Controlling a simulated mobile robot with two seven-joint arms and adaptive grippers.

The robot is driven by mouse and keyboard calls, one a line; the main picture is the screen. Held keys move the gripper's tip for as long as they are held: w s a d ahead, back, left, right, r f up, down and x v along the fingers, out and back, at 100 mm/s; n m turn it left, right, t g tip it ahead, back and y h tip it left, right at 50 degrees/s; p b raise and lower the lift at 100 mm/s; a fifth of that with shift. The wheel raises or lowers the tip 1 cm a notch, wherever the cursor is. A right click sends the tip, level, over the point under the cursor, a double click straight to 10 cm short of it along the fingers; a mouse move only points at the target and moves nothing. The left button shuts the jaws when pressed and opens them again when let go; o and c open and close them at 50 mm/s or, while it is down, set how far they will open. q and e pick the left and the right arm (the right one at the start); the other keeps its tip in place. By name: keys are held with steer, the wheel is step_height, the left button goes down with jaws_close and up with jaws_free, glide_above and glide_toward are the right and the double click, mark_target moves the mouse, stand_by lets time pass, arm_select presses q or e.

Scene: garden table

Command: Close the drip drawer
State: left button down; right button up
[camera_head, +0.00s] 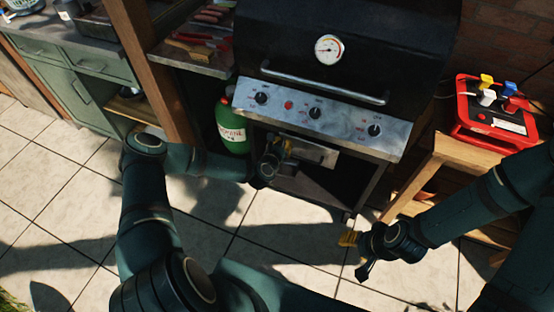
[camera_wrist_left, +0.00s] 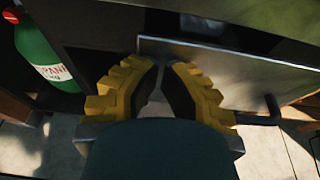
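The drip drawer (camera_head: 318,154) is a metal panel below the knob panel of the black grill (camera_head: 345,50). How far it stands out is hard to tell. In the left wrist view its front (camera_wrist_left: 235,78) fills the upper right, with a dark gap above it. My left gripper (camera_head: 284,146) is at the left part of the drawer front; its yellow fingers (camera_wrist_left: 160,68) are close together with nothing visible held. Contact with the drawer is unclear. My right gripper (camera_head: 348,239) hangs low over the tiles, right of and apart from the drawer; its finger opening is unclear.
A green propane bottle (camera_head: 231,125) stands left of the drawer and also shows in the left wrist view (camera_wrist_left: 46,58). A wooden stand (camera_head: 440,165) with a red case (camera_head: 490,118) is at the right. Green cabinets (camera_head: 70,75) stand left. The tiled floor in front is open.

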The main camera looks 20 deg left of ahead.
arm_select(q)
steer(key=shift+w+b, duration=1)
steer(key=shift+w, duration=1.4)
arm_select(e)
steer(key=shift+w+f, duration=0.25)
steer(key=shift+f, duration=0.4)
steer(key=shift+w+f, duration=0.25)
steer(key=shift+f, duration=0.35)
arm_select(q)
steer(key=shift+s, duration=0.1)
arm_select(e)
steer(key=shift+f, duration=0.1)
